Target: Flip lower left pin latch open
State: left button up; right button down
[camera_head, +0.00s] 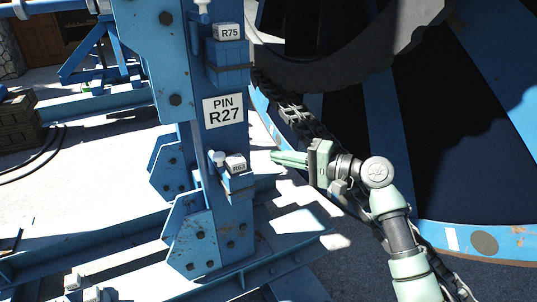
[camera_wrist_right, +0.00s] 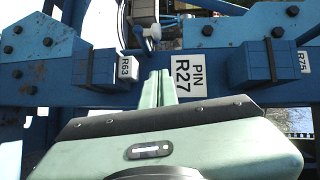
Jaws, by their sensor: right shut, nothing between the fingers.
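The blue post (camera_head: 206,130) carries a lower block labelled R63 (camera_head: 236,164), with a small white round-headed knob (camera_head: 219,157) at its left. The R63 block (camera_wrist_right: 103,68) also shows at left in the right wrist view, with a white knob (camera_wrist_right: 154,32) near the post. My right gripper (camera_head: 272,156) is shut and empty, its green fingers pointing left just to the right of the R63 block. In the wrist view its fingertips (camera_wrist_right: 160,76) lie between the R63 block and the PIN R27 sign. They appear apart from the knob. My left gripper is not in view.
An upper block labelled R75 (camera_head: 229,33) sits above the PIN R27 sign (camera_head: 223,111). The large blue and black reel (camera_head: 470,130) and a dark chain (camera_head: 290,108) are close behind my right arm. Blue base beams (camera_head: 110,245) cross the floor below.

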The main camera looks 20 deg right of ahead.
jog(key=w+a+f+p, duration=0.1)
jog(key=w+a+p, duration=0.3)
jog(key=w+a, duration=0.3)
jog(key=shift+a+f+p, duration=0.15)
jog(key=shift+a+p, duration=0.25)
jog(key=shift+a, duration=0.65)
